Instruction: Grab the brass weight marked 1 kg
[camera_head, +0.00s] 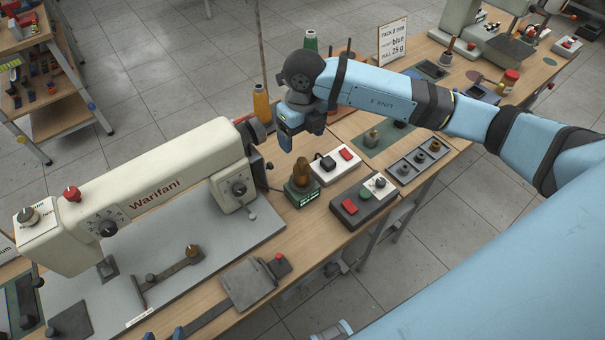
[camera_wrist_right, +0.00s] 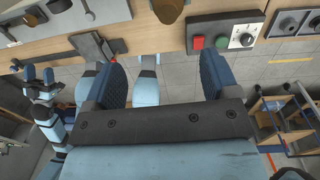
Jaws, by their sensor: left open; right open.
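A brass weight (camera_head: 301,172) with a knob stands upright on a small dark green base with a lit display (camera_head: 303,195), beside the sewing machine's right end. Its marking cannot be read. In the right wrist view a brass piece (camera_wrist_right: 168,10) shows at the top edge, cut off, beyond the fingers. My right gripper (camera_head: 293,132) is open and empty, pointing down above and slightly left of the weight, apart from it. Its spread fingers show in the wrist view (camera_wrist_right: 162,75). My left gripper (camera_head: 165,334) is open at the bottom edge, also at the wrist view's left (camera_wrist_right: 40,78).
The cream sewing machine (camera_head: 150,190) stands left. A white switch box (camera_head: 335,165) and a dark button box (camera_head: 363,201) lie right of the weight. An orange spool (camera_head: 261,103) stands behind.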

